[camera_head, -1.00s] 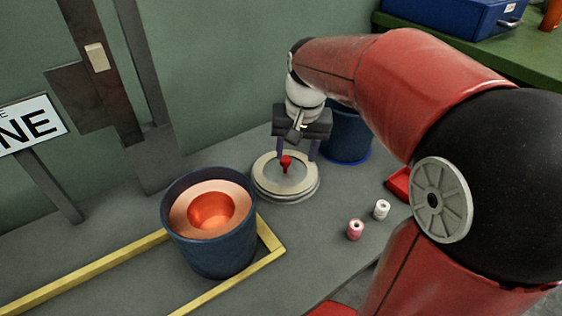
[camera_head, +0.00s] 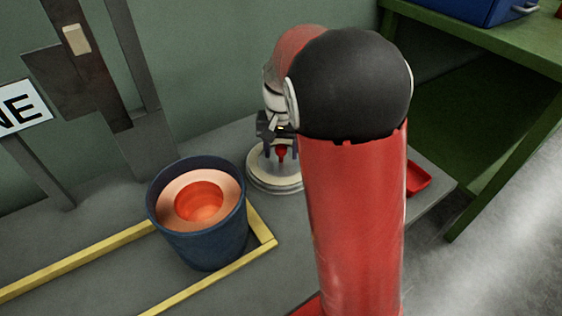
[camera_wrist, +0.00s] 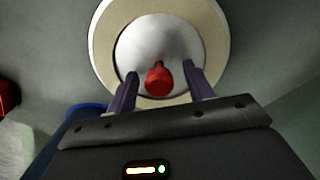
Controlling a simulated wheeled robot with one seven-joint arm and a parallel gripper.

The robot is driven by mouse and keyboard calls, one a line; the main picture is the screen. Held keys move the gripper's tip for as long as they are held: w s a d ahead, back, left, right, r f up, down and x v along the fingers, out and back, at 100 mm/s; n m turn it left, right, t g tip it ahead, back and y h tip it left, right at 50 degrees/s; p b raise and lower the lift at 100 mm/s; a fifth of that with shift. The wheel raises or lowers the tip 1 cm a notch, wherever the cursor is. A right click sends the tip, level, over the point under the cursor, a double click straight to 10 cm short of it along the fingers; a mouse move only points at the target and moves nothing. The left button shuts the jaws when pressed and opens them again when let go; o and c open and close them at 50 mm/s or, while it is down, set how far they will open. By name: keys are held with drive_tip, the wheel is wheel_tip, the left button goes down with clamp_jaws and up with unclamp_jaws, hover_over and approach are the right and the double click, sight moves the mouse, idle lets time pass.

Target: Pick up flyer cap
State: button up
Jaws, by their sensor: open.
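The flyer cap (camera_head: 258,180) is a round disc with a pale rim, a grey domed middle and a red knob (camera_wrist: 159,78). It rests on the grey bench and is partly hidden behind my arm in the head view. In the wrist view the cap's pale rim (camera_wrist: 103,40) fills the upper middle. My gripper (camera_wrist: 160,82) is open, with one finger on each side of the red knob. Gaps show between the knob and both fingers. The head view shows my gripper (camera_head: 281,155) over the cap, around the knob.
A dark blue bucket (camera_head: 205,245) with an orange-copper inside stands left of the cap, inside a yellow frame (camera_head: 200,280). A red tray (camera_head: 418,180) sits at the bench's right end. A green table (camera_head: 480,45) with a blue box (camera_head: 490,8) stands at back right.

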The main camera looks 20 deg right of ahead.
drive_tip(key=shift+f, duration=0.1)
drive_tip(key=shift+c, duration=0.4)
clamp_jaws()
